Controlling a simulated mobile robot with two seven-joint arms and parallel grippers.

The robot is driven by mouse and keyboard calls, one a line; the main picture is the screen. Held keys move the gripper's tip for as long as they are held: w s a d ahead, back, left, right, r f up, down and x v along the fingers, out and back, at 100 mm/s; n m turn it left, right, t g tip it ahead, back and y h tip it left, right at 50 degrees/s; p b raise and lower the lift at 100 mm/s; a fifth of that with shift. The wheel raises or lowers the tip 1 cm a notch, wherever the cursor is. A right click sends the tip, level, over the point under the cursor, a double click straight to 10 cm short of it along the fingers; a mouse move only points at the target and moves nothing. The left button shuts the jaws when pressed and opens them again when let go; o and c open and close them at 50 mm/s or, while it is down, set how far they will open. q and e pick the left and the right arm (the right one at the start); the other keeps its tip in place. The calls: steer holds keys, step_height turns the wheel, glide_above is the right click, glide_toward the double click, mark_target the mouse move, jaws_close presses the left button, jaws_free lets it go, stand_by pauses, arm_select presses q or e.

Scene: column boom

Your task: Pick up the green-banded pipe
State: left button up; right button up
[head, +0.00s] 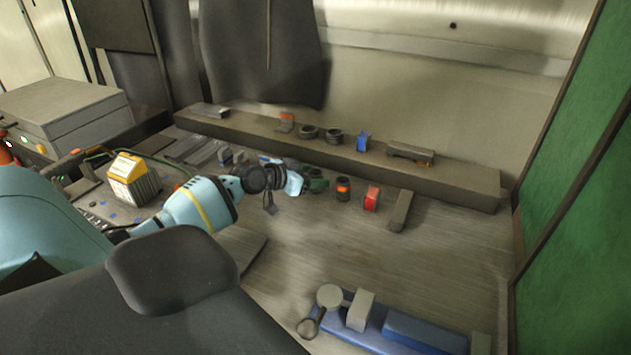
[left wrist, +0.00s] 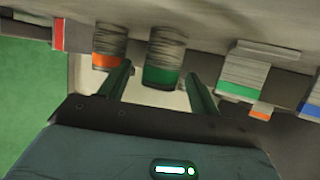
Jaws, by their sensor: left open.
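The green-banded pipe (left wrist: 165,58) is a short grey ribbed cylinder with a green band at one end. In the left wrist view it stands between the two spread fingers of my left gripper (left wrist: 160,84), with a gap visible on each side. In the head view my left gripper (head: 312,183) is low over the bench, and it largely hides the pipe there. The left gripper is open and holds nothing. An orange-banded pipe (left wrist: 109,46) is close beside the left finger in the wrist view; it also shows in the head view (head: 343,188). My right gripper is not in view.
A red block (head: 371,199) and a grey bar (head: 402,210) lie to the right of the pipes. A long raised ledge (head: 460,184) with small parts runs behind. A blue tray (head: 420,333) is at the front right. The bench middle is clear.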

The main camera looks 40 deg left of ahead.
mark_target(311, 174)
arm_select(q)
steer(key=c, duration=1.1)
steer(key=shift+c, duration=0.3)
steer(key=shift+r, duration=0.2)
steer(key=shift+r, duration=0.2)
step_height(311, 174, up, 3)
steer(key=shift+r, duration=0.1)
steer(key=s+a, duration=0.3)
steer(key=s, duration=0.4)
steer(key=s+a+r, duration=0.1)
steer(key=s+a, duration=0.3)
steer(key=s, duration=0.3)
steer(key=shift+s, duration=0.2)
